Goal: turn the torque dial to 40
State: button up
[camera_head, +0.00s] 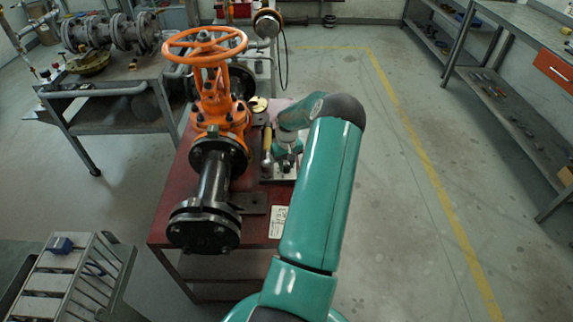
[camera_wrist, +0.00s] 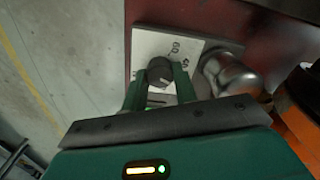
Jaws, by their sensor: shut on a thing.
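In the wrist view the torque dial is a dark round knob (camera_wrist: 159,72) on a pale metal plate (camera_wrist: 148,44) with printed numbers. One number near it looks like 60; the others are too small or angled to read surely. My gripper (camera_wrist: 160,80) has its two green fingers shut on the knob, one on each side. I cannot tell which number the dial points to. In the head view my gripper (camera_head: 285,160) is at the plate on the red bench (camera_head: 180,215), right of the orange valve (camera_head: 215,100), and my arm hides most of the dial.
A rounded metal part (camera_wrist: 232,76) stands close to the right of the plate in the wrist view. A yellow-handled tool (camera_head: 267,140) is beside my gripper in the head view. A grey cart (camera_head: 120,100) stands left; open floor lies right.

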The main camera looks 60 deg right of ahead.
aim_at(287, 165)
jog(key=n, duration=0.3)
jog(key=shift+n, duration=0.4)
jog(key=n, duration=0.4)
jog(key=shift+r, duration=0.1)
jog(key=o, duration=1)
jog(key=shift+c, duration=0.2)
notch_tip(287, 165, up, 14)
jog(key=shift+d, duration=0.15)
